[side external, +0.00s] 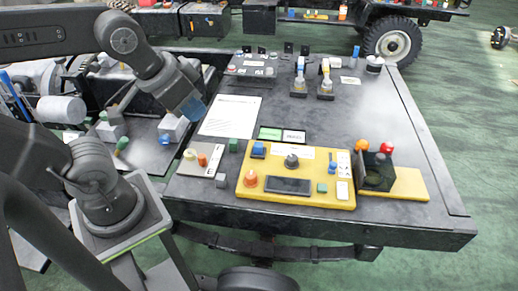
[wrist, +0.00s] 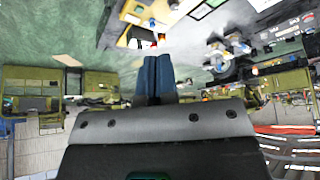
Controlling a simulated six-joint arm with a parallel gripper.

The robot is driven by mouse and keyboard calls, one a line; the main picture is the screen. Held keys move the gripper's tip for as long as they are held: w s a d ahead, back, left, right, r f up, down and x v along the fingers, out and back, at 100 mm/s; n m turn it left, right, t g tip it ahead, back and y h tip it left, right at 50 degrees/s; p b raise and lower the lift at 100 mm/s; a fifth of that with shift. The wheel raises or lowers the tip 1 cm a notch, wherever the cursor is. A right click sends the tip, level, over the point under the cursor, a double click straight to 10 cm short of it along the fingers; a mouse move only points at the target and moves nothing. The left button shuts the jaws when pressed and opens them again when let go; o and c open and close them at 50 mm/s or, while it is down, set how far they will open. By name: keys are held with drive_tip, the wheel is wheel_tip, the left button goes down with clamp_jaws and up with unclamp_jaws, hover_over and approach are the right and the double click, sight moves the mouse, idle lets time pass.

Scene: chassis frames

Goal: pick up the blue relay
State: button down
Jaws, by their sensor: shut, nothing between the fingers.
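A blue block-shaped part (side external: 258,149), which looks like the relay, sits at the upper left of the yellow board (side external: 225,192) in the side view. A smaller blue part (side external: 332,168) sits further right on the same board; I cannot tell for certain which is the relay. My gripper (side external: 194,108) is above the table's left part, up and left of the yellow board, apart from both blue parts. Its blue fingers (wrist: 155,76) are shut together and empty in the wrist view. I cannot make out the relay in the wrist view.
The yellow board also carries an orange knob (side external: 250,179), a dark knob (side external: 291,161) and a dark screen (side external: 288,185). A dark box with red and orange balls (side external: 387,148) stands at its right. A white sheet (side external: 230,116) lies behind.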

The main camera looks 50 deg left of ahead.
idle(0.4)
drive_tip(key=c, duration=0.7)
unclamp_jaws()
drive_tip(key=shift+w, duration=0.1)
drive_tip(key=n+g, duration=0.6)
drive_tip(key=n, duration=0.3)
hover_over(258, 144)
drive_tip(key=f, duration=2.7)
drive_tip(key=shift+s+d, duration=0.25)
drive_tip(key=shift+w+a+f, duration=0.1)
drive_tip(key=shift+f, duration=1.4)
drive_tip(key=shift+w+a+f, duration=0.1)
drive_tip(key=shift+f, duration=1.4)
